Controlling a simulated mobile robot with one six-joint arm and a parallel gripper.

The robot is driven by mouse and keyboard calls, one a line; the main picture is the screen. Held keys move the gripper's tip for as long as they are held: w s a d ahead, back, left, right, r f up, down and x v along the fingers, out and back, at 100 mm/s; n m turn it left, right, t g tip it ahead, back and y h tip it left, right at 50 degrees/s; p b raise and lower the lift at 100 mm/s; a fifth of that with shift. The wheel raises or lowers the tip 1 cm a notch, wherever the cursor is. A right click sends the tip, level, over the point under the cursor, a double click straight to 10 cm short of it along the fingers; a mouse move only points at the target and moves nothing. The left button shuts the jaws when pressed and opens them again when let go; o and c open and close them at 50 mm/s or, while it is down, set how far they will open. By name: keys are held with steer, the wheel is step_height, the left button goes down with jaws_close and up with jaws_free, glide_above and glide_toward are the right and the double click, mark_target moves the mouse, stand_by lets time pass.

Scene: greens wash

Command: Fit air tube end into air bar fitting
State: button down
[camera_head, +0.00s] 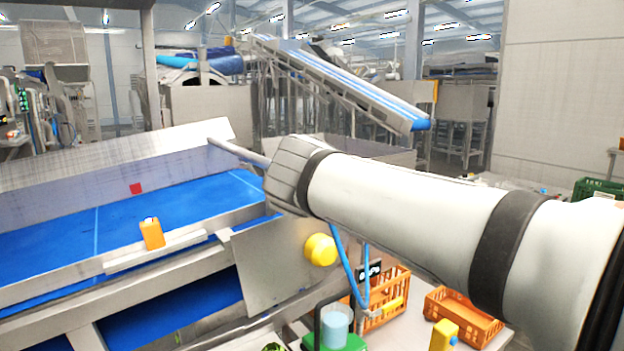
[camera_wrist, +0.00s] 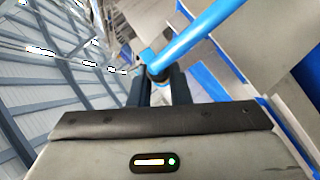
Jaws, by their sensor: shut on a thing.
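In the wrist view my gripper (camera_wrist: 160,88) is shut on a bright blue air tube (camera_wrist: 200,38). The tube runs from between the dark fingers to the upper right. A short blue piece shows just above the fingertips. In the head view my gripper is hidden behind my arm. A blue tube (camera_head: 345,262) hangs in a loop below the arm there. A grey bar (camera_head: 238,152) sticks out to the left from behind my arm, above the blue belt; I cannot tell whether it is the air bar. I cannot make out the fitting in either view.
A blue conveyor belt (camera_head: 120,225) with metal side walls lies at the left. An orange box (camera_head: 152,233) sits on its near edge. A yellow knob (camera_head: 320,249) is just below my arm. Orange crates (camera_head: 464,318) and a green-based container (camera_head: 335,326) stand below.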

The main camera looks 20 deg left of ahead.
steer(key=shift+w+a, duration=0.85)
steer(key=shift+a, duration=0.2)
stand_by(0.4)
steer(key=c, duration=1.3)
jaws_free()
steer(key=shift+a, duration=0.1)
steer(key=b+v, duration=0.2)
steer(key=v, duration=0.5)
steer(key=w+d+f+m+g+h, duration=0.1)
steer(key=d+f+m+g+h, duration=0.6)
steer(key=d+f, duration=1.2)
steer(key=s+d+f+m+g, duration=0.1)
steer(key=s+d+f+m, duration=0.2)
steer(key=s+d+f, duration=0.1)
steer(key=s+d+f+m+g+y, duration=0.1)
steer(key=s+d+f+m, duration=0.2)
steer(key=s+d+f, duration=0.2)
steer(key=s+d+f+m+g, duration=0.2)
steer(key=s+d+f+m, duration=0.2)
steer(key=d+f, duration=0.3)
steer(key=shift+s+f, duration=0.3)
steer(key=shift+s, duration=0.45)
